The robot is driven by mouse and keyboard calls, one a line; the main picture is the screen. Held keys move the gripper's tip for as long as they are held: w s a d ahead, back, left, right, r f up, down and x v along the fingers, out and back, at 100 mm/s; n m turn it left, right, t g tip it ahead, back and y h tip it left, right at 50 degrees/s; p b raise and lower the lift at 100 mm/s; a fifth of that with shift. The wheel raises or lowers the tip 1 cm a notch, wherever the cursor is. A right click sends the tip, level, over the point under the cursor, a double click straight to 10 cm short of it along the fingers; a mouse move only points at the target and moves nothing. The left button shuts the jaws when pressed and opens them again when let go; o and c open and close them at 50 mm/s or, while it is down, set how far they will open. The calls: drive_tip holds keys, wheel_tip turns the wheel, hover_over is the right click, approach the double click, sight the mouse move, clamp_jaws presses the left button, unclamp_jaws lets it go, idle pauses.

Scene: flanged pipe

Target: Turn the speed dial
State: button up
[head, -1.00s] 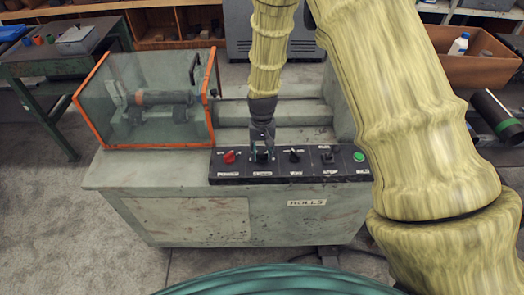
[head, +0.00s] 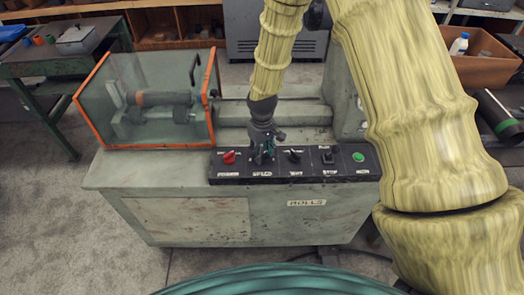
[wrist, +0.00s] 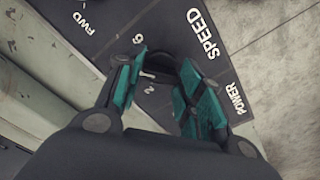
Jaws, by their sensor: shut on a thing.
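The black speed dial (wrist: 158,57) sits on the black control panel (head: 222,177), by the white SPEED label (wrist: 201,34) in the wrist view. Small white numerals stand around it. My gripper (head: 264,155) reaches down over the panel, between the red knob and another black knob. In the wrist view its teal-padded fingers (wrist: 160,82) stand on either side of the dial, shut on it. The gripper mostly hides the dial in the head view, and the dial's pointer position cannot be read.
A red knob (head: 229,157) is left of my gripper. A black knob (head: 294,155), a black switch (head: 327,157) and a green button (head: 359,157) are to the right. An orange-framed clear guard (head: 150,100) stands on the machine at left.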

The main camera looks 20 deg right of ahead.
drive_tip(key=n, duration=0.3)
drive_tip(key=shift+n, duration=0.4)
drive_tip(key=n+p, duration=0.1)
drive_tip(key=n, duration=0.2)
drive_tip(key=shift+n, duration=0.3)
drive_tip(key=n, duration=0.3)
drive_tip(key=shift+n+p, duration=0.35)
drive_tip(key=shift+n, duration=0.05)
drive_tip(key=n+p, duration=0.1)
drive_tip(key=n, duration=0.2)
drive_tip(key=shift+r+n, duration=0.1)
drive_tip(key=shift+n, duration=0.2)
drive_tip(key=n+p, duration=0.1)
drive_tip(key=n, duration=0.2)
drive_tip(key=shift+n, duration=0.3)
drive_tip(key=n+p, duration=0.2)
drive_tip(key=n, duration=0.1)
drive_tip(key=shift+n, duration=0.3)
drive_tip(key=n+p, duration=0.1)
drive_tip(key=n, duration=0.2)
drive_tip(key=shift+p, duration=0.3)
drive_tip(key=shift+n+p, duration=0.7)
drive_tip(key=shift+n, duration=1.2)
